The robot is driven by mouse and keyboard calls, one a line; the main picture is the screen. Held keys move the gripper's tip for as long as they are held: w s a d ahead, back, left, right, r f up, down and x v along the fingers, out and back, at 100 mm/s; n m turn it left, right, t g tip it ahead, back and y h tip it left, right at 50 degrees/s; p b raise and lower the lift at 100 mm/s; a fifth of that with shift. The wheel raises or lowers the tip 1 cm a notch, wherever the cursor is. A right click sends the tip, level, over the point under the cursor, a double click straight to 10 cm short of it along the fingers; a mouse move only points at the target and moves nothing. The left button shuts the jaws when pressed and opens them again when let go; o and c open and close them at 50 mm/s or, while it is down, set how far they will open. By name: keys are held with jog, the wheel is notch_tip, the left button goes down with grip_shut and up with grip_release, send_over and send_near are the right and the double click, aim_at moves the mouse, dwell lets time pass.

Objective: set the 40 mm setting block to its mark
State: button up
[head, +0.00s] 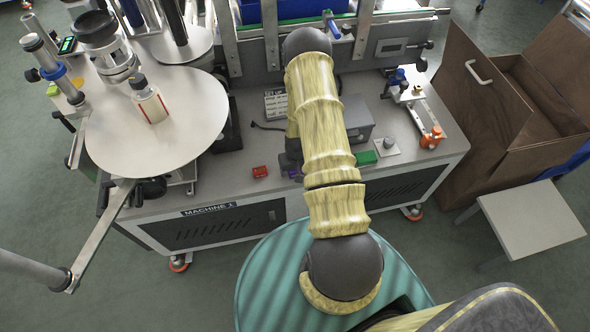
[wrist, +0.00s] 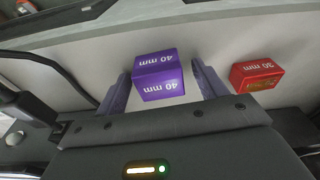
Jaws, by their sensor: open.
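The purple 40 mm block (wrist: 158,77) sits on the grey machine top in the wrist view, with its label upside down in the picture. My gripper (wrist: 162,82) is open, with one finger on each side of the block. A gap shows at the right finger; the left finger looks very close, and I cannot tell whether it touches. In the head view my arm hides most of this spot, and only a small purple patch shows beside it. I cannot make out the block's mark in either view.
A red 30 mm block (wrist: 257,75) lies right of the purple one; it also shows in the head view (head: 260,171). A green block (head: 365,157) and a plate with a grey knob (head: 387,147) are right of my arm. A round turntable (head: 185,125) stands left.

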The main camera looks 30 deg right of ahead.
dwell(0.4)
jog(key=c, duration=1.2)
jog(key=shift+r, duration=0.15)
notch_tip(320, 180, up, 10)
jog(key=shift+f, duration=0.1)
jog(key=shift+a, duration=0.1)
jog(key=a, duration=0.4)
jog(key=w+a+n, duration=0.1)
jog(key=a, duration=0.4)
jog(key=w+a+n, duration=0.1)
jog(key=a, duration=0.3)
jog(key=shift+a, duration=0.2)
